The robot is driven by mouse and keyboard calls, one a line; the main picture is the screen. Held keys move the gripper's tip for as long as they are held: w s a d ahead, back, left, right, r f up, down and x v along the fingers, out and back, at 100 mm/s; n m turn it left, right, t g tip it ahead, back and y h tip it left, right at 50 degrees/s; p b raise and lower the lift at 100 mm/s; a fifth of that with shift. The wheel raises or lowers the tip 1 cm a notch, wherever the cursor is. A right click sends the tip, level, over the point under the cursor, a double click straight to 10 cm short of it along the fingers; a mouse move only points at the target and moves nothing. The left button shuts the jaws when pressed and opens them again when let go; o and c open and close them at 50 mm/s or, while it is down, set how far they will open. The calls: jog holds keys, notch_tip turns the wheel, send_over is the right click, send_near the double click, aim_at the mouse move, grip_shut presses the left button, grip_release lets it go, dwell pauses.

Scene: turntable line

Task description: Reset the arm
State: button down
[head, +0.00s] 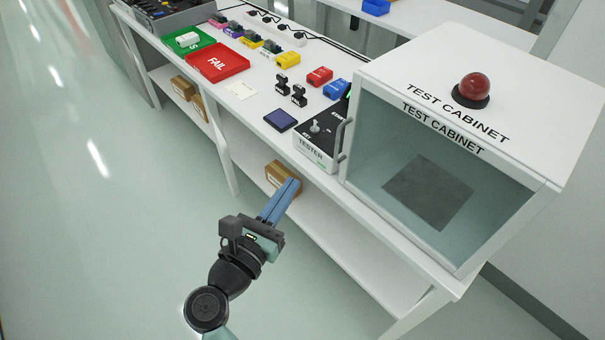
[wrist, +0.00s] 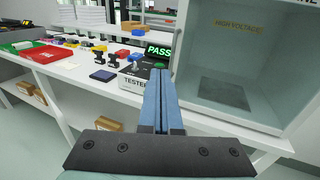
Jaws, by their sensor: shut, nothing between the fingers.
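My gripper (head: 292,184) shows in the head view in front of the bench, its blue fingers pointing toward the bench edge below the tester. In the wrist view my gripper (wrist: 158,76) has its two fingers together with nothing between them. It is empty and apart from the bench objects in the head view. The tester (head: 318,138) stands on the bench beyond the fingers. In the wrist view a green PASS display (wrist: 159,51) is lit above the tester (wrist: 133,80), which the fingers partly cover.
The white bench (head: 205,80) carries a red FAIL tray (head: 216,66), a green tray (head: 173,47) and several small coloured blocks. The test cabinet (head: 572,75) stands at right with a red dome (head: 474,88) on top. A cardboard box (head: 281,176) sits on the lower shelf. The floor at left is clear.

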jog(key=shift+s+a, duration=0.25)
jog(key=shift+s, duration=0.1)
